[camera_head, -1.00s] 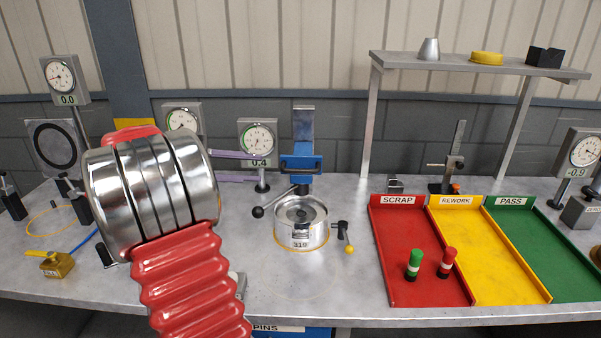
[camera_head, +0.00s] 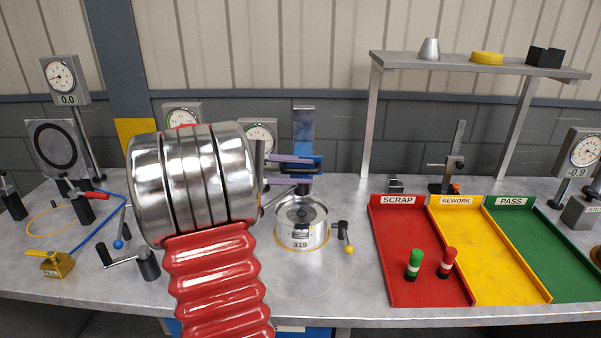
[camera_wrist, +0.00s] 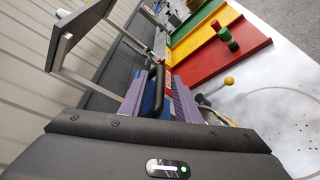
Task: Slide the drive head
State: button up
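The drive head (camera_head: 317,162) is a blue block on an upright grey metal column (camera_head: 304,122) behind the round clutch fixture marked 319 (camera_head: 302,236). In the wrist view the blue drive head (camera_wrist: 149,104) carries a black bar handle (camera_wrist: 155,88). My gripper (camera_head: 308,163) points right and has its two purple fingers at the drive head, partly covering it. In the wrist view my gripper (camera_wrist: 158,80) has its fingers apart, one on each side of the handle, with blue showing between. Contact with the handle cannot be told.
Red scrap (camera_head: 398,259), yellow rework (camera_head: 480,262) and green pass (camera_head: 540,250) trays lie to the right. A green pin and a red pin stand in the red tray. A black lever with a yellow knob (camera_head: 349,249) is beside the fixture. A dial gauge (camera_head: 261,131) stands behind my arm.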

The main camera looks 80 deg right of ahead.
jog(key=shift+s, duration=0.15)
grip_shut()
dwell(0.4)
